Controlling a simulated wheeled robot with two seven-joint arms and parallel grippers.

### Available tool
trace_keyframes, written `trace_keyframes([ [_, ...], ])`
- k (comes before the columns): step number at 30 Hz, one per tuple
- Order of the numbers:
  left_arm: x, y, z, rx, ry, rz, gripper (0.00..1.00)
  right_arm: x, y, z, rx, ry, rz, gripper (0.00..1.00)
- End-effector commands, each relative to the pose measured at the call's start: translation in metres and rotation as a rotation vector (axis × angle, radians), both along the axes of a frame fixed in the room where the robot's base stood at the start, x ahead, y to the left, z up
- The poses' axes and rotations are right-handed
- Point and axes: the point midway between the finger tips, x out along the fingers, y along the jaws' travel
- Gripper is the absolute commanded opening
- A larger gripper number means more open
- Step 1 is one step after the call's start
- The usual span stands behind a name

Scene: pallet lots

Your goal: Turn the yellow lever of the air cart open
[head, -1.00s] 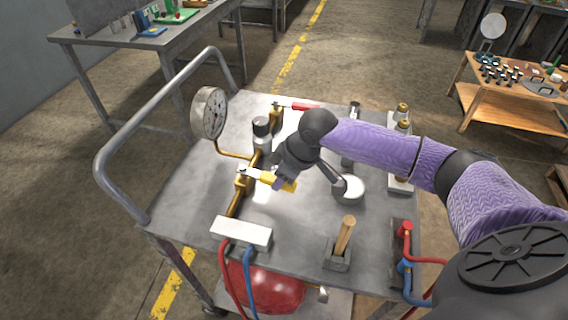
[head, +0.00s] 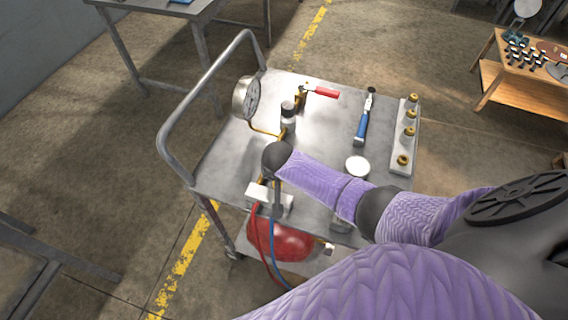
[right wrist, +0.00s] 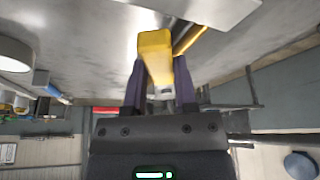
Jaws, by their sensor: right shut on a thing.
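The yellow lever (right wrist: 155,50) shows in the right wrist view between the two fingers of my right gripper (right wrist: 160,82), which is shut on it. A brass pipe (right wrist: 190,38) runs beside it. In the head view my right wrist hides the lever and its valve, so I cannot tell the lever's angle there. The air cart (head: 325,118) has a grey top, a round gauge (head: 244,98) at the left and a red-handled lever (head: 322,92) at the back. My left gripper is not in view.
A white box (head: 257,192) with red and blue hoses stands near my right wrist. A blue-handled tool (head: 361,127), a round white-topped item (head: 357,167) and a rack of brass fittings (head: 393,155) are to the right. The cart's push rail (head: 172,130) rises at left.

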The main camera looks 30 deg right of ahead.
Motion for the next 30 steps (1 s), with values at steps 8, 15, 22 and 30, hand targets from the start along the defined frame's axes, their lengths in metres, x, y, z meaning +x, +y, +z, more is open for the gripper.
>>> trace_keyframes([
  [8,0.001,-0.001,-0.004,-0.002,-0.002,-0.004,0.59,0.011,0.021,-0.002,0.003,0.001,-0.235,0.0],
  [15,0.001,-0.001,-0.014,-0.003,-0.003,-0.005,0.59,0.02,0.032,-0.002,0.002,0.0,-0.388,0.0],
  [22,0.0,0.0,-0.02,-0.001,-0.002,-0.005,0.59,0.026,0.036,-0.001,0.001,-0.001,-0.476,0.0],
  [30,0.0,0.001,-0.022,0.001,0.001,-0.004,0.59,0.029,0.038,0.0,0.002,-0.003,-0.513,0.0],
])
